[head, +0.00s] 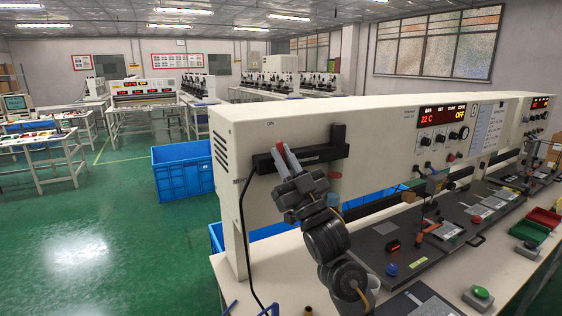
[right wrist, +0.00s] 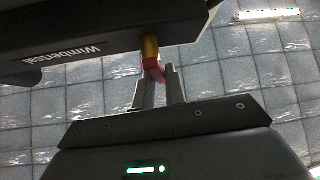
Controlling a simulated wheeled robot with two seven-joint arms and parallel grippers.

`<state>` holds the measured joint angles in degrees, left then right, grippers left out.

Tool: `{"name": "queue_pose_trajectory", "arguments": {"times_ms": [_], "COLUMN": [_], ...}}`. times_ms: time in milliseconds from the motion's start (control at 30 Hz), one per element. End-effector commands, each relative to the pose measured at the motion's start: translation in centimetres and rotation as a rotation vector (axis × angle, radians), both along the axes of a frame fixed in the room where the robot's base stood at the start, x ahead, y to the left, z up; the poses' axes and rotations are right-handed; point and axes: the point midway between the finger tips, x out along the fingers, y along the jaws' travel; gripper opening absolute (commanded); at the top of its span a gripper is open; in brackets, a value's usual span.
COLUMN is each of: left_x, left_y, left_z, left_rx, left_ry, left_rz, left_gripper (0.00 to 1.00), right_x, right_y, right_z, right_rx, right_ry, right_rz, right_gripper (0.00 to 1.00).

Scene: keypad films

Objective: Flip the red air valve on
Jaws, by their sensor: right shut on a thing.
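The red valve handle (right wrist: 153,68) hangs on a brass stem (right wrist: 150,47) under a black bar in the right wrist view. The black bar (head: 322,153) is mounted on the near end of the long cream machine in the head view. My right gripper (head: 286,158) is at the left part of this bar, below the ON label (head: 270,124). In the right wrist view my right gripper (right wrist: 156,78) is shut on the red handle, with its fingertips on either side. In the head view the fingers mostly hide the handle. My left gripper is not in view.
The cream machine (head: 232,125) extends to the right, with a display panel (head: 443,115) on its front. A black cable (head: 243,235) hangs at its left. Fixtures and a green button (head: 481,292) are on the bench. Blue crates (head: 182,170) stand on the floor behind.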

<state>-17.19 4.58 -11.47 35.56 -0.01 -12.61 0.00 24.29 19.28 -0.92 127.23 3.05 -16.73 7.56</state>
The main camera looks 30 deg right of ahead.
Motion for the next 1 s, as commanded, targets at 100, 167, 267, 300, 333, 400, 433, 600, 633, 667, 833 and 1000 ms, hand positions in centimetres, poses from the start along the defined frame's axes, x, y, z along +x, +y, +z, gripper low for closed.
{"name": "queue_pose_trajectory", "arguments": {"times_ms": [100,167,267,300,333,400,433,600,633,667,833,1000], "left_x": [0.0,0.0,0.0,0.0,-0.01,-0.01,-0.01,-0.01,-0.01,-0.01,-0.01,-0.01], "left_y": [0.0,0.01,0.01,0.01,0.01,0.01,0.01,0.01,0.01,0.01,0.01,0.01], "left_z": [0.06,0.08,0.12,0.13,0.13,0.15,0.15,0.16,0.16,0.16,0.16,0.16], "left_rx": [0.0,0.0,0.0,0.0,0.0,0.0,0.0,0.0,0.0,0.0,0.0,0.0], "left_ry": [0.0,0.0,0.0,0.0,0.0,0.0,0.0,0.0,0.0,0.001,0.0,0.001], "left_rz": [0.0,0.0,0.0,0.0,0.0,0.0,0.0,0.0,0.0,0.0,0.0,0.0], "left_gripper": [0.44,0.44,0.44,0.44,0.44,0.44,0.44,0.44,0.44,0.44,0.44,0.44], "right_x": [0.02,0.01,0.0,0.01,0.01,0.0,0.0,0.0,0.0,0.0,0.0,-0.01], "right_y": [-0.11,-0.18,-0.33,-0.35,-0.37,-0.43,-0.45,-0.52,-0.53,-0.53,-0.54,-0.55], "right_z": [-0.03,-0.02,-0.01,-0.01,-0.01,-0.01,-0.01,-0.01,-0.01,-0.01,-0.01,0.0], "right_rx": [0.071,0.098,0.136,0.148,0.155,0.169,0.173,0.188,0.189,0.189,0.189,0.189], "right_ry": [-0.003,-0.004,-0.007,-0.007,-0.008,-0.008,-0.009,-0.01,-0.01,-0.01,-0.01,-0.01], "right_rz": [0.002,0.002,0.0,0.0,0.001,0.0,0.0,0.0,0.0,0.0,0.0,0.0], "right_gripper": [0.0,0.0,0.0,0.0,0.0,0.0,0.0,0.0,0.0,0.0,0.0,0.21]}}
